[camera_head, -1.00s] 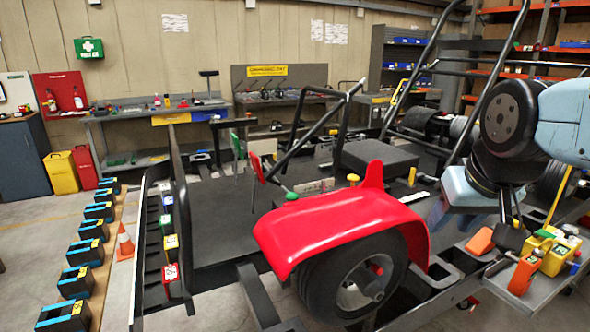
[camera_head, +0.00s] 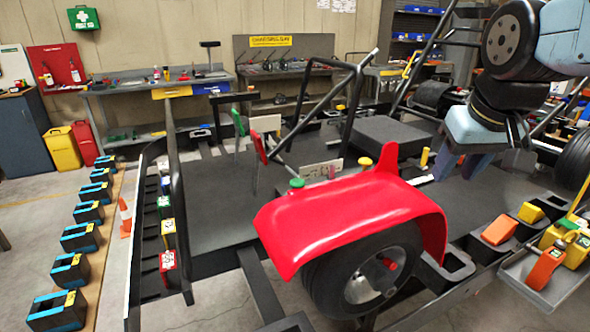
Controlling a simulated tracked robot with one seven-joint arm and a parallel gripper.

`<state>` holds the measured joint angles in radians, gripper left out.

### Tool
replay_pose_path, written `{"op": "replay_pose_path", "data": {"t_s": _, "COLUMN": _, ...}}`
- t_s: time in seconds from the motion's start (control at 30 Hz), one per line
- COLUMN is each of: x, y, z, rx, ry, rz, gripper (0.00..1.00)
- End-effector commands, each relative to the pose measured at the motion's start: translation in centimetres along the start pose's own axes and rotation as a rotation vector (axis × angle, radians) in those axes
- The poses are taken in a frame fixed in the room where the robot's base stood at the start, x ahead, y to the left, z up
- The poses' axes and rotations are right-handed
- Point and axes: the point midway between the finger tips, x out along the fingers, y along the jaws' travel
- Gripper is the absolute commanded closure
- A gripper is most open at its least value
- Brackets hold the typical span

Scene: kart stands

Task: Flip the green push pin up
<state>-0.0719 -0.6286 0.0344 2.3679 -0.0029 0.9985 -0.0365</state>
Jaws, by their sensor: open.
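A green push pin (camera_head: 296,184) shows as a small round cap just behind the left part of the red fender (camera_head: 350,215); its lower part is hidden. Yellow-capped pins stand to its right, one behind the fender (camera_head: 365,162) and one farther right (camera_head: 425,157). My gripper (camera_head: 461,166) hangs at the upper right, right of the fender and well apart from the green pin. Its bluish fingers point down, open, with nothing seen between them.
The fender's wheel (camera_head: 365,275) stands in front of the pins. Slanted black bars (camera_head: 320,115) rise behind the green pin. A grey tray (camera_head: 560,290) with orange and yellow items is at the lower right.

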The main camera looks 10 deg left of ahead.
Motion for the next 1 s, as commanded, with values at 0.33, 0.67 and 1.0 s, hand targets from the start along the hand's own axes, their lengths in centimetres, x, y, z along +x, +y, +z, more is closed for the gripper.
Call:
{"op": "replay_pose_path", "data": {"t_s": 0.33, "x": -1.8, "y": -10.9, "z": -8.9, "rx": -0.322, "ry": -0.188, "rz": -0.073, "gripper": 0.56}}
{"op": "replay_pose_path", "data": {"t_s": 0.67, "x": -2.7, "y": -22.0, "z": -12.8, "rx": -0.585, "ry": -0.332, "rz": -0.148, "gripper": 0.56}}
{"op": "replay_pose_path", "data": {"t_s": 1.0, "x": -2.4, "y": -25.3, "z": -13.0, "rx": -0.661, "ry": -0.377, "rz": -0.172, "gripper": 0.56}}
